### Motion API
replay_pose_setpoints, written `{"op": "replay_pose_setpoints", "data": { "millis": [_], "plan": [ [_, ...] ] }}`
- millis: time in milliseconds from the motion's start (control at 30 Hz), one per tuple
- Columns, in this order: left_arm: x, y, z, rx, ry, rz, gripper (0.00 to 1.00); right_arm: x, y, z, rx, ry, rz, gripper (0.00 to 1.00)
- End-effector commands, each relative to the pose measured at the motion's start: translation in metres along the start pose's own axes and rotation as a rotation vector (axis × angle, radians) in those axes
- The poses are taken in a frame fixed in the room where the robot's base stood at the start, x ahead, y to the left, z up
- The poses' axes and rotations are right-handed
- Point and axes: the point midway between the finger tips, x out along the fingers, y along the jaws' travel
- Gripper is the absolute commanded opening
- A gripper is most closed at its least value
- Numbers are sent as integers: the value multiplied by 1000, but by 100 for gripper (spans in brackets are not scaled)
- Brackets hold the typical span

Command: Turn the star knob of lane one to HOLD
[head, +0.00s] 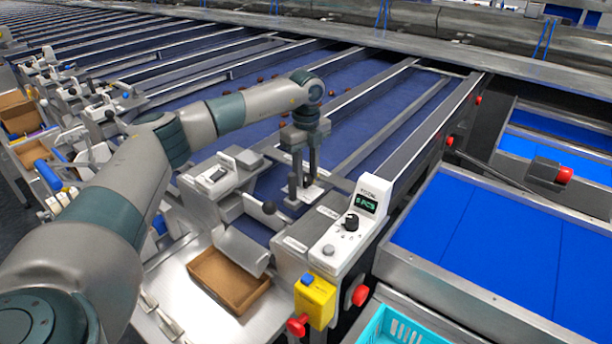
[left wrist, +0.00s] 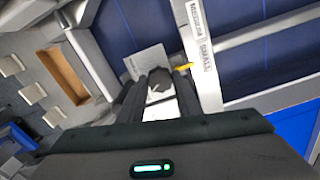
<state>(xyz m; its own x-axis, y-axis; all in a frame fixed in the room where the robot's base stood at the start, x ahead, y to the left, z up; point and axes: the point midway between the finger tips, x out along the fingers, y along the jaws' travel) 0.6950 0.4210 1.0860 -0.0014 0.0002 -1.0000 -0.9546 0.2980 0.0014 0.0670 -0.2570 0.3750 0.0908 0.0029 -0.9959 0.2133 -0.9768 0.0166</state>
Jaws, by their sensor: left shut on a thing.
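My left gripper (head: 303,188) reaches down from above onto the lane hardware behind the white control box. In the left wrist view its two fingers (left wrist: 160,90) are closed around a dark knob (left wrist: 159,78), which I take as the star knob of lane one. A white surface shows below the knob, and a small yellow piece (left wrist: 183,66) sticks out beside the right finger. In the head view the fingers hide most of the knob. I cannot read a HOLD mark or which way the knob points. My right gripper is not in view.
The white control box (head: 345,235) with a green display and black dial stands close to the right of the gripper. A brown tray (head: 228,280) lies front left, a yellow box (head: 314,300) with red knobs in front. Metal lane rails (head: 380,100) run behind.

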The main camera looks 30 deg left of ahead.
Motion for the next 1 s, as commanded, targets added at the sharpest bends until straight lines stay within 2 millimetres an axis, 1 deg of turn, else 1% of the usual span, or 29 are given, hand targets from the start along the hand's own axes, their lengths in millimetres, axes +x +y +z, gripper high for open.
{"op": "replay_pose_setpoints", "data": {
  "millis": [33,400,1000],
  "plan": [
    [2,-1,0,36,0,-4,9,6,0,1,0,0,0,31],
    [1,-1,0,379,-1,-5,9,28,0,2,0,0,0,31],
    [-1,-1,0,948,-3,-5,9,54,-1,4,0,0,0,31]
  ]
}}
